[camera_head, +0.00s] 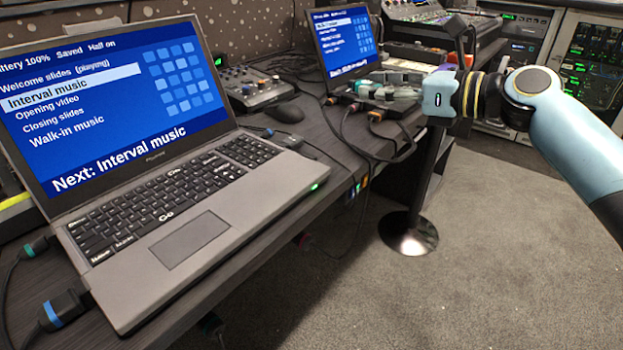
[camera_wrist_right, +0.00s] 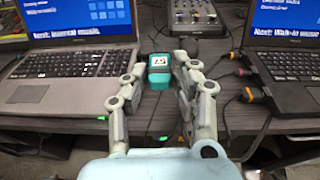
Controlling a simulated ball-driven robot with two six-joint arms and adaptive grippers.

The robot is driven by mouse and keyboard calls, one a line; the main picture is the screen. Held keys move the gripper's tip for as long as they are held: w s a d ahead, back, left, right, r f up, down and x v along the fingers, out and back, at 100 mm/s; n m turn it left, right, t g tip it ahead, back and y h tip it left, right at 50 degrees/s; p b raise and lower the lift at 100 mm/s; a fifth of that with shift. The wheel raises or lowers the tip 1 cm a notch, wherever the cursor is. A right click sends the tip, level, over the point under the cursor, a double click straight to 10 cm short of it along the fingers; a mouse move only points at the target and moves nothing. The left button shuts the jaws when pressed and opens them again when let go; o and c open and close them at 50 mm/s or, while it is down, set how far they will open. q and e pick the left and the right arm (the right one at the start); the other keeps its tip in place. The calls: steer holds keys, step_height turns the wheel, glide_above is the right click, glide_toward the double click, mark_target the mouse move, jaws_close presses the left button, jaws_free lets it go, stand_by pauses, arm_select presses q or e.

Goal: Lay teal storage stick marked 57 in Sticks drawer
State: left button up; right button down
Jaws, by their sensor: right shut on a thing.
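The teal storage stick (camera_wrist_right: 160,70) is between the fingertips of my right gripper (camera_wrist_right: 160,78). It has a pale label whose marking looks like 57, small and blurred. The right gripper is shut on it, with the fingers pointing away over the desk between the two laptops. In the head view my right gripper (camera_head: 352,92) reaches in from the right, in front of the second laptop; the stick is hard to make out there. No Sticks drawer can be picked out in either view. My left gripper is not in view.
A large open laptop (camera_head: 200,240) fills the desk at left. A second laptop (camera_head: 340,40) stands farther back. A small mixer (camera_head: 250,88), a mouse (camera_head: 285,112) and cables lie between. A black post with a round base (camera_head: 408,238) stands on open carpet right of the desk.

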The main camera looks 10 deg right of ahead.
steer(key=w+d+r+x, duration=0.1)
steer(key=r+x, duration=0.1)
steer(key=x, duration=0.6)
steer(key=s+a+f, duration=0.1)
steer(key=s+f, duration=0.1)
steer(key=s, duration=0.1)
steer(key=s+a+f+b, duration=0.1)
steer(key=s+f, duration=0.2)
steer(key=s+a+f, duration=0.2)
steer(key=s+f, duration=0.1)
steer(key=s, duration=0.1)
steer(key=shift+a+b, duration=0.15)
steer(key=shift+b, duration=0.25)
step_height(320, 180, down, 4)
steer(key=shift+b, duration=1.15)
steer(key=shift+r, duration=0.1)
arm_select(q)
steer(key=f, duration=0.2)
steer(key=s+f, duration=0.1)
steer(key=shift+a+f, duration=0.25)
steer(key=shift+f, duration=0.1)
arm_select(e)
steer(key=c, duration=1)
jaws_free()
steer(key=shift+c, duration=0.2)
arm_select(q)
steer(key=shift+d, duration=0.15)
